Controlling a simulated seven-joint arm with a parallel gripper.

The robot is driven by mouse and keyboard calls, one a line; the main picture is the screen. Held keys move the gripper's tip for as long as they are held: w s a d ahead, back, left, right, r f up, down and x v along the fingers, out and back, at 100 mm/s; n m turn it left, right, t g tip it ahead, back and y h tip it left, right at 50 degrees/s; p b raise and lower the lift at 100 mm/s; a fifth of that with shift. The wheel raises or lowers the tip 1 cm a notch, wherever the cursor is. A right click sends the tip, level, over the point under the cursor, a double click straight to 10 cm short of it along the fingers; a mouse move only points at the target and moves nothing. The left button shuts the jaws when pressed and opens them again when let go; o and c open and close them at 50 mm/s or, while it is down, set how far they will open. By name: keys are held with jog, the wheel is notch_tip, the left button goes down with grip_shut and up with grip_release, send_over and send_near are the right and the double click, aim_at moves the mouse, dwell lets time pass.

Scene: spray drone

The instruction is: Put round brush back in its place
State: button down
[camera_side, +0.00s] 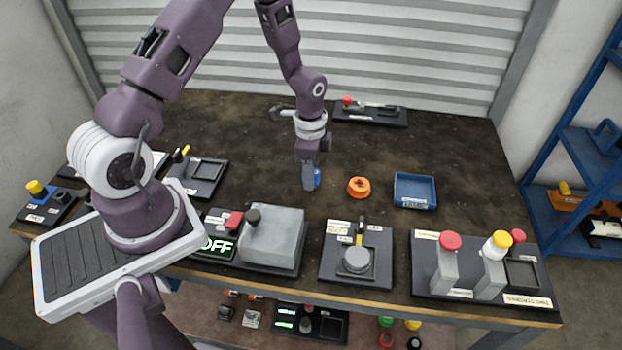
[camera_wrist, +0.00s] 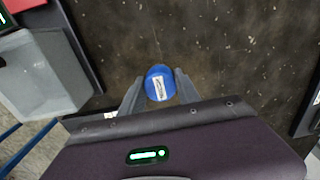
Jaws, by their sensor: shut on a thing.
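My gripper (camera_side: 311,185) is over the middle of the table, pointing down. Its fingers are shut on a blue round piece (camera_side: 317,178), which seems to be the round brush. In the wrist view the blue round piece (camera_wrist: 159,83) sits between the two fingers (camera_wrist: 159,92), with its round top and a white label facing the camera. The label is too small to read. In the side view the fingers hide most of it, and I cannot tell whether it touches the table. No place marked for the brush can be made out.
An orange round piece (camera_side: 359,187) and a blue square tray (camera_side: 415,191) lie to the right. Along the front stand a grey box (camera_side: 273,238), a board with a round grey disc (camera_side: 356,261) and a board with button posts (camera_side: 485,268). Another board (camera_side: 370,115) is behind.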

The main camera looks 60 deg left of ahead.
jog(key=shift+f, duration=0.9)
jog(key=shift+f, duration=0.1)
jog(key=c, duration=0.9)
grip_release()
notch_tip(320, 180, up, 12)
jog(key=shift+f, duration=0.1)
notch_tip(320, 180, up, 10)
jog(key=s+d+n+t, duration=0.1)
jog(key=s+d+n, duration=0.1)
jog(key=s+d, duration=0.1)
jog(key=s+d+r+n+t, duration=0.1)
jog(key=s+d+r+n, duration=0.1)
jog(key=s+r, duration=0.2)
jog(key=s+d+r+n+t, duration=0.2)
jog(key=s+r, duration=0.2)
jog(key=s, duration=0.4)
jog(key=s+d+r+n+t, duration=0.1)
jog(key=s+d+r+n, duration=0.2)
jog(key=s, duration=0.3)
jog(key=shift+s+r+t, duration=0.15)
jog(key=shift+r+t, duration=0.15)
jog(key=shift+r, duration=0.1)
